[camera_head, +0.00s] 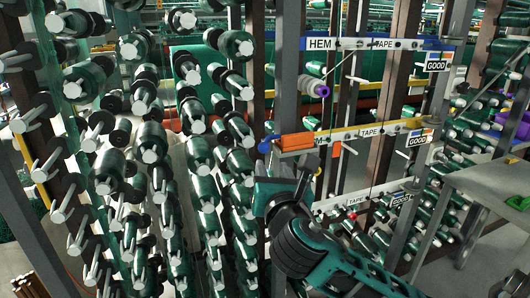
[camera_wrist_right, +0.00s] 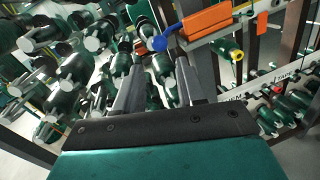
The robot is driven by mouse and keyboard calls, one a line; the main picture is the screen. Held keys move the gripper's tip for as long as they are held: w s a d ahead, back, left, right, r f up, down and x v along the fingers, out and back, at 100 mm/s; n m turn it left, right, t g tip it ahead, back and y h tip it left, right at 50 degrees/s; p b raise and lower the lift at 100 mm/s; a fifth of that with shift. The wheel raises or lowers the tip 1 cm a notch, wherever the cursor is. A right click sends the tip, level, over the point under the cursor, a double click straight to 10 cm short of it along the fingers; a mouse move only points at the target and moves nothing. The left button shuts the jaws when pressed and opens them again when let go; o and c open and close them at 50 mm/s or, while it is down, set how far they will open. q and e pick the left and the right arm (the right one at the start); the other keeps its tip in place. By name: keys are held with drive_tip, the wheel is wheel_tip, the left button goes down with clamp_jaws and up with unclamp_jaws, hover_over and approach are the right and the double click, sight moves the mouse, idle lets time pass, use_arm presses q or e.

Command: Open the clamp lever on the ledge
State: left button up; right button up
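On the ledge (camera_head: 350,135) of the central rack sits an orange block (camera_head: 297,141) with a blue knob (camera_head: 264,147) at its left. I take these for the clamp and its lever end. In the right wrist view, the orange block (camera_wrist_right: 205,22) and the blue knob (camera_wrist_right: 158,43) show at the top, beyond the fingertips. My right gripper (camera_head: 286,174) is just below the block in the head view, apart from it as far as I can tell. The wrist view shows its two fingers (camera_wrist_right: 157,72) spread with nothing gripped between them. My left gripper does not show.
Racks of dark green rolls (camera_head: 155,150) on pegs fill the left side. A purple-ended spool (camera_head: 312,87) sits on the rack above the orange block. A grey bench (camera_head: 490,185) stands at the right. Upright posts stand close around my right gripper.

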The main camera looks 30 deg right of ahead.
sight(264, 151)
drive_tip(key=x, duration=0.9)
drive_tip(key=shift+w+f, duration=0.1)
drive_tip(key=shift+w, duration=0.1)
drive_tip(key=shift+c, duration=0.2)
clamp_jaws()
